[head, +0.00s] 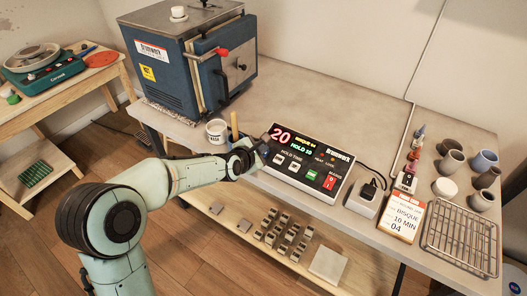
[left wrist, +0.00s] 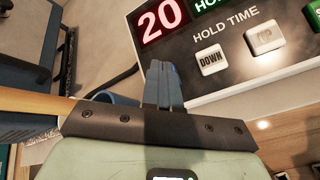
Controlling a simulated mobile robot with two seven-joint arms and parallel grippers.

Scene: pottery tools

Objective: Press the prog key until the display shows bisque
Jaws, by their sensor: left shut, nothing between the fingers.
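The kiln controller (head: 318,151) is a white box with a dark sloping face on the table. Its display (head: 282,136) shows a red 20 beside small coloured lines, whose program name I cannot read. The red 20 (left wrist: 160,20) also shows in the left wrist view, above the HOLD TIME label, the DOWN key (left wrist: 210,60) and the UP key (left wrist: 265,39). I cannot make out a prog key. My left gripper (head: 264,147) is shut and empty at the controller's left edge. Its fingers (left wrist: 164,84) appear left of DOWN, apart from that key. My right gripper is out of view.
A blue kiln (head: 190,60) stands behind left. Right of the controller are a plug block (head: 364,199), a clipboard card (head: 408,221) reading BISQUE, a wire rack (head: 461,240) and several pots.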

